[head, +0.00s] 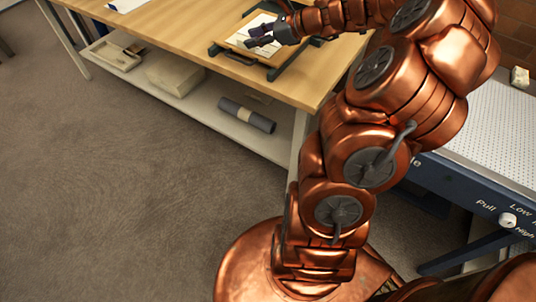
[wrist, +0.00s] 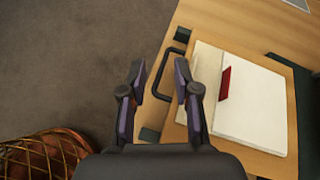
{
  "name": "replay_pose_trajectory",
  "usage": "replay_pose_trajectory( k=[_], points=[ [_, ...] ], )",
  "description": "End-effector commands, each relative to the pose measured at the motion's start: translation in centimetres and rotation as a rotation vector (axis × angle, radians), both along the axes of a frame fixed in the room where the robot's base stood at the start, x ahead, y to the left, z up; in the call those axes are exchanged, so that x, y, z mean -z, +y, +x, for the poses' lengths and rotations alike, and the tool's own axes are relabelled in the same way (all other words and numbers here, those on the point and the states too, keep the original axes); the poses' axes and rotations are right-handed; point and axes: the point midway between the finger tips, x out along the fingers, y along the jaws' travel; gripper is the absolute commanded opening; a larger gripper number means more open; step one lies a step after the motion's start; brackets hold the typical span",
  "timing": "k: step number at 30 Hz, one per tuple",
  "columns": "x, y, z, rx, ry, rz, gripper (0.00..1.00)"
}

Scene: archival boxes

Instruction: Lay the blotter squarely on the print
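In the wrist view a white sheet (wrist: 250,110) with a red tab (wrist: 225,84) lies over a cream sheet (wrist: 206,66) on a wooden board (wrist: 289,130). I cannot tell for sure which sheet is the blotter and which the print. In the head view the board (head: 243,58) is on the table, partly hidden by my gripper (head: 261,35). My gripper also shows in the wrist view (wrist: 160,80), open and empty, fingers apart, over the board's handle side and left of the sheets.
The wooden table (head: 190,37) has bare top around the board. Its lower shelf holds a tray (head: 115,54), a pale box (head: 174,74) and a banded grey roll (head: 247,115). A perforated-top unit (head: 497,130) with a white knob (head: 508,220) stands right. Carpet (head: 110,190) is clear at left.

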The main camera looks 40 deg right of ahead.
Motion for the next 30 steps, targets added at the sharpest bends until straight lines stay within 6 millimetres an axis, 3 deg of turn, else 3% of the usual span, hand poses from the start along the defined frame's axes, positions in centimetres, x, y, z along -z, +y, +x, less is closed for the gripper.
replay_pose_trajectory(
  k=[1,6,12,15,22,30],
  points=[
    [-0.5,3.4,-0.3,-0.1,-0.007,-0.061,0.31],
    [-0.4,12.8,-3.0,-0.427,-0.03,-0.267,0.31],
    [0.5,21.0,-8.6,-0.806,-0.065,-0.491,0.31],
    [1.3,23.7,-11.9,-0.99,-0.083,-0.596,0.31],
    [3.0,27.0,-20.1,-1.404,-0.125,-0.813,0.31],
    [4.6,25.9,-28.9,-1.859,-0.152,-1.021,0.31]
  ],
)
